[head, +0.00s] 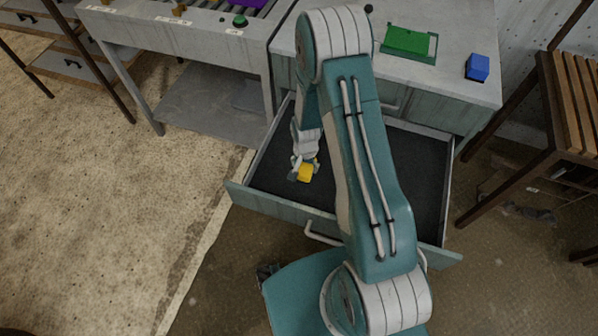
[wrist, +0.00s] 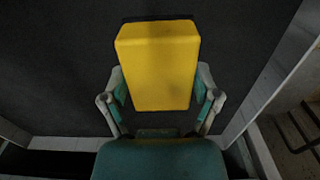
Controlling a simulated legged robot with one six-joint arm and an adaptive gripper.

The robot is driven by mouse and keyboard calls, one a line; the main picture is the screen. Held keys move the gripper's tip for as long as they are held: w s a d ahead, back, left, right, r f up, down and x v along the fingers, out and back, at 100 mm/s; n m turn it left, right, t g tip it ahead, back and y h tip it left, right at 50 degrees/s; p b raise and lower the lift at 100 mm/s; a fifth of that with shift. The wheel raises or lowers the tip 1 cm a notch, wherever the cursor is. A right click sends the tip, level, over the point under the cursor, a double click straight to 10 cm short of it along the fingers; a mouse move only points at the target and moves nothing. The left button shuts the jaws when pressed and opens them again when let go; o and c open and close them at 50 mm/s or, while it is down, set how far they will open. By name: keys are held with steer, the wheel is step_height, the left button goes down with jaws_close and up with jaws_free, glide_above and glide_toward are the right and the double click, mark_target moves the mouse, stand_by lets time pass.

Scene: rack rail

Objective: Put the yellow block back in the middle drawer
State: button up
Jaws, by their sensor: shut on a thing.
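The yellow block (head: 306,172) is held by my gripper (head: 305,163), which is shut on it. In the wrist view the yellow block (wrist: 158,65) sits between the two fingers of my gripper (wrist: 160,97). The open drawer (head: 423,190) has a dark floor and pale walls, and the block is over its left part in the head view. In the wrist view the dark drawer floor (wrist: 60,70) fills the background. I cannot tell whether the block touches the floor. My arm hides the middle of the drawer.
A blue block (head: 477,67) and a green tray (head: 408,42) are on the cabinet top (head: 455,88). A conveyor table (head: 200,38) with a purple thing (head: 247,3) stands at left. A wooden slatted rack (head: 570,100) stands at right. The drawer's right part looks empty.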

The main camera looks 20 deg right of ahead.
steer(key=shift+w+a+f, duration=0.4)
steer(key=shift+a+f, duration=0.35)
steer(key=f, duration=0.1)
steer(key=a+f, duration=0.1)
steer(key=f, duration=0.1)
steer(key=shift+w+a+f, duration=0.1)
steer(key=shift+w+f, duration=0.05)
steer(key=shift+w, duration=0.05)
steer(key=shift+d+f, duration=0.25)
steer(key=shift+f, duration=0.1)
steer(key=shift+d, duration=0.1)
steer(key=o, duration=0.7)
steer(key=shift+o, duration=1.1)
steer(key=shift+a, duration=0.2)
steer(key=shift+r, duration=0.1)
